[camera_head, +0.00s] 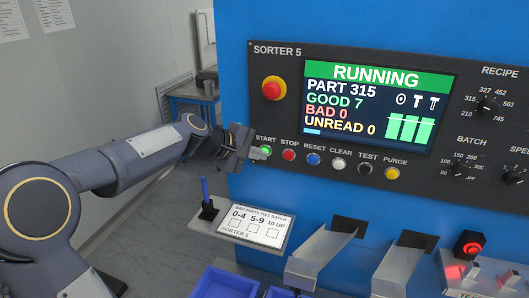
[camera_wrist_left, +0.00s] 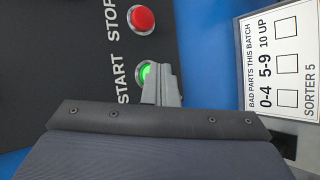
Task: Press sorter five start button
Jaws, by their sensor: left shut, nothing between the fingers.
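The sorter five panel (camera_head: 262,130) has a green, lit START button (camera_head: 265,151) at its lower left. My left gripper (camera_head: 262,156) is shut and empty, with its tips at the START button. In the left wrist view, the shut fingers (camera_wrist_left: 161,88) partly cover the green button (camera_wrist_left: 146,74). I cannot tell whether the tips touch it. The screen (camera_head: 378,100) reads RUNNING, part 315, good 7, bad 0, unread 0. My right gripper is not in view.
The red STOP button (camera_head: 289,155) sits just right of START, and RESET (camera_head: 313,159) follows it. A large red emergency knob (camera_head: 273,89) is above. A card (camera_head: 257,226) and a blue pen (camera_head: 205,188) are on a shelf below. Blue bins (camera_head: 222,284) stand lower.

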